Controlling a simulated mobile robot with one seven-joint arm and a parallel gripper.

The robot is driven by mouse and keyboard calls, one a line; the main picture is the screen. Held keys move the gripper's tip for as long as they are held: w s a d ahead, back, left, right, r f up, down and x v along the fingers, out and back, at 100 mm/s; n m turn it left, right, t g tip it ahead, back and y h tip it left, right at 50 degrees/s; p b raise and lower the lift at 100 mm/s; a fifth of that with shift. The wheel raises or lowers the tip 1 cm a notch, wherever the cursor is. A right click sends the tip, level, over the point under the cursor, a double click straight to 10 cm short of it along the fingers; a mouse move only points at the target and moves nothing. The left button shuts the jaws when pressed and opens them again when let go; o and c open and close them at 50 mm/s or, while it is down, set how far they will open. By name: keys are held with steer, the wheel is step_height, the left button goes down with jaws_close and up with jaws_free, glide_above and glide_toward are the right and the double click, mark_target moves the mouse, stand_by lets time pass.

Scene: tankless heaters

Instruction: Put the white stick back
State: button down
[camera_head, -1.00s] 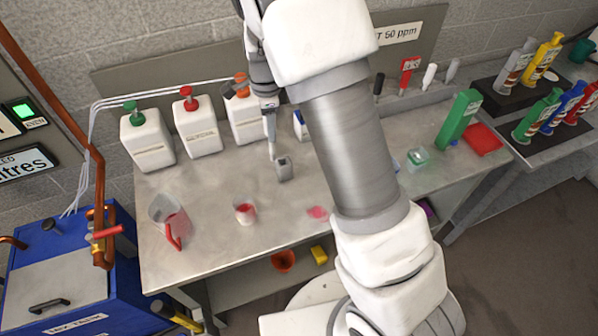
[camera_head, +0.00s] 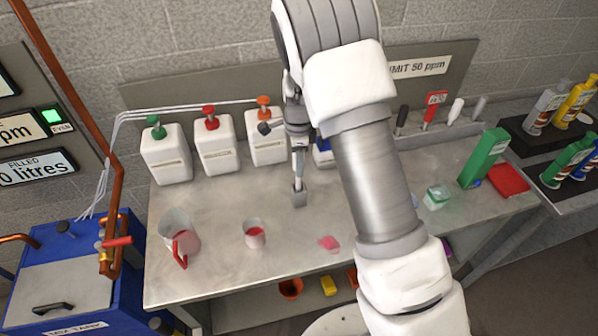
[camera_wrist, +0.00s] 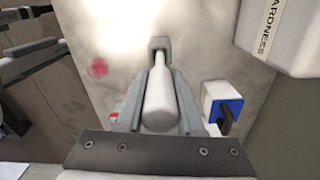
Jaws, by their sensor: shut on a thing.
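The white stick (camera_wrist: 160,100) is held between the two fingers of my gripper (camera_wrist: 158,110). It narrows towards a small grey block (camera_wrist: 159,45) at its far end. In the head view my gripper (camera_head: 298,150) points down over the middle of the bench, with the grey block (camera_head: 299,197) directly below it. I cannot tell whether the block is part of the stick or stands on the bench. A rack at the back right holds several upright handles: a black one (camera_head: 401,118), a red one (camera_head: 431,112), a white one (camera_head: 455,110) and a grey one (camera_head: 478,107).
White canisters with green, red and orange caps (camera_head: 213,150) stand along the back left. A jug (camera_head: 177,230) and a small cup (camera_head: 254,235) stand in front. A blue-faced box (camera_wrist: 222,105) is close beside my gripper. A pink patch (camera_head: 328,243) lies on the bench.

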steer(key=shift+f, duration=1.7)
steer(key=shift+f, duration=0.2)
steer(key=c, duration=0.5)
jaws_free()
steer(key=shift+c, duration=0.2)
steer(key=shift+r, duration=0.1)
